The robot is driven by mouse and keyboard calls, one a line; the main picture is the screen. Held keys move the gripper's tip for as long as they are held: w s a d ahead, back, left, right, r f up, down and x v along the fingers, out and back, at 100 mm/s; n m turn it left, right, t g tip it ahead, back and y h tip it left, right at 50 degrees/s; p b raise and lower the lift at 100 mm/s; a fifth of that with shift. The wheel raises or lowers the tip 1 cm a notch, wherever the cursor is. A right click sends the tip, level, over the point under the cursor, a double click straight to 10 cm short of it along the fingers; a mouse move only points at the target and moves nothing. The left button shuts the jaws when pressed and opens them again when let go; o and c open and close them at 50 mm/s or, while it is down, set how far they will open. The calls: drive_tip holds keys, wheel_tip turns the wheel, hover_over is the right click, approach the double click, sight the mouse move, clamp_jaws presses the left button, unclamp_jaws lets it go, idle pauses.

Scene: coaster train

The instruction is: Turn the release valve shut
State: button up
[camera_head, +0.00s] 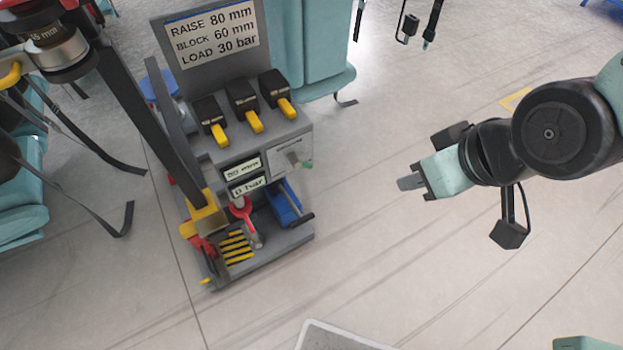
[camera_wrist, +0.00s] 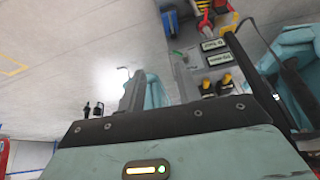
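The grey service stand (camera_head: 293,237) holds a small control panel on its upper right. On that panel is a small grey lever with a green tip, which looks like the release valve (camera_head: 295,161); its exact angle is too small to tell. Its green tip also shows in the wrist view (camera_wrist: 176,52). My gripper (camera_head: 403,183) is in the air to the right of the stand, pointing left toward it, well apart from the valve. I see no object held.
Three black blocks with yellow handles (camera_head: 254,122) stand above the panel. A blue lever with a dark grip (camera_head: 285,203) juts out below it. A red-topped jack part (camera_head: 241,203) is further left. Teal seats (camera_head: 325,45) are behind. Floor between my gripper and the stand is clear.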

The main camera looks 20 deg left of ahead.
drive_tip(key=w+a+f+n+t+y+b, duration=0.1)
drive_tip(key=w+a+f+t+y+b, duration=0.15)
drive_tip(key=f+b, duration=0.45)
drive_tip(key=w+a+f+n+t+y+b, duration=0.1)
drive_tip(key=w+a+f+n+t+b, duration=0.2)
drive_tip(key=f, duration=0.9)
drive_tip(key=n+t+y+b, duration=0.3)
drive_tip(key=n+y+b, duration=0.3)
drive_tip(key=b, duration=1.3)
approach(308, 167)
drive_tip(key=b+x, duration=0.2)
drive_tip(key=x, duration=0.7)
drive_tip(key=shift+a+b, duration=0.1)
drive_tip(key=shift+b, duration=0.2)
clamp_jaws()
